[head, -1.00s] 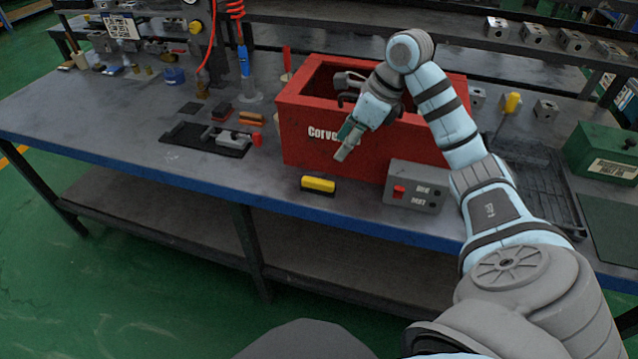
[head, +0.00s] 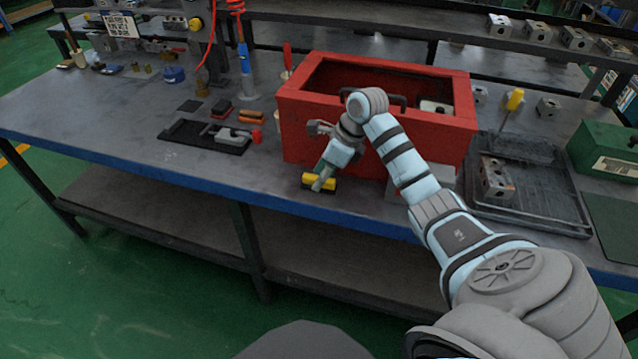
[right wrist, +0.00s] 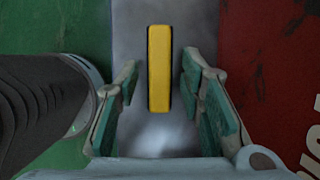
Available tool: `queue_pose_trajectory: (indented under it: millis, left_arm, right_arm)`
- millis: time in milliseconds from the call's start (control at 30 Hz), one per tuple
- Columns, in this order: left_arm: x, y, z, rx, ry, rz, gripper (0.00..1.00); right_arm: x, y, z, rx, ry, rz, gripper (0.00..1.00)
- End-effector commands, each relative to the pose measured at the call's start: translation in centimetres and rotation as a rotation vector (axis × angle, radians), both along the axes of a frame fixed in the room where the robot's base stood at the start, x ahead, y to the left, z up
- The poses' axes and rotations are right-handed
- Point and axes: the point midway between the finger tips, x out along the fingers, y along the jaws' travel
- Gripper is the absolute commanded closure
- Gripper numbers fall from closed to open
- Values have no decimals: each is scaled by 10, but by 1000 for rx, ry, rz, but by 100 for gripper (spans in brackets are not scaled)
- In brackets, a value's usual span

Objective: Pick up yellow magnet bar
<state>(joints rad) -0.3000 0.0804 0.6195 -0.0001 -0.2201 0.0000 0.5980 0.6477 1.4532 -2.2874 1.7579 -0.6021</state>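The yellow magnet bar (head: 311,181), yellow on top with black sides, lies on the bench near its front edge, in front of the red box. In the right wrist view the bar (right wrist: 159,69) stands lengthwise between the fingers, with a gap on each side. My right gripper (head: 321,185) is over the bar in the head view and partly hides it. In the right wrist view this gripper (right wrist: 160,100), with green pads, is open and holds nothing. Contact with the bar is not visible. My left gripper is not in view.
The red box (head: 440,150) stands right behind the bar, close to my right arm. A black tray (head: 540,205) with a valve block (head: 494,178) is to the right. The blue bench edge (head: 200,183) is just in front.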

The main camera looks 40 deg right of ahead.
Motion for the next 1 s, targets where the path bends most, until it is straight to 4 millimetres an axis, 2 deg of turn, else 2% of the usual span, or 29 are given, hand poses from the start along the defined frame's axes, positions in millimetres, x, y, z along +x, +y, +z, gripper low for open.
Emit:
queue_pose_trajectory:
  millis: [33,167,200,533,667,767,867,1000]
  left_arm:
    - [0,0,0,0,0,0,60]
    - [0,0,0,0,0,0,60]
    - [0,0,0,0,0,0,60]
    - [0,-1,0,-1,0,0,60]
    - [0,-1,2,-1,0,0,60]
    - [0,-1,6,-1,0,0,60]
    - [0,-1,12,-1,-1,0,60]
    - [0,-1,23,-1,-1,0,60]
  right_arm:
    - [0,0,0,0,0,0,78]
    - [0,0,0,0,0,0,98]
    - [0,0,0,0,0,0,100]
    - [0,0,2,1,-1,0,100]
    - [0,0,11,0,-2,0,100]
    - [1,0,29,-1,-4,1,100]
    - [1,0,59,-1,-6,-1,100]
    - [2,0,114,1,-8,1,100]
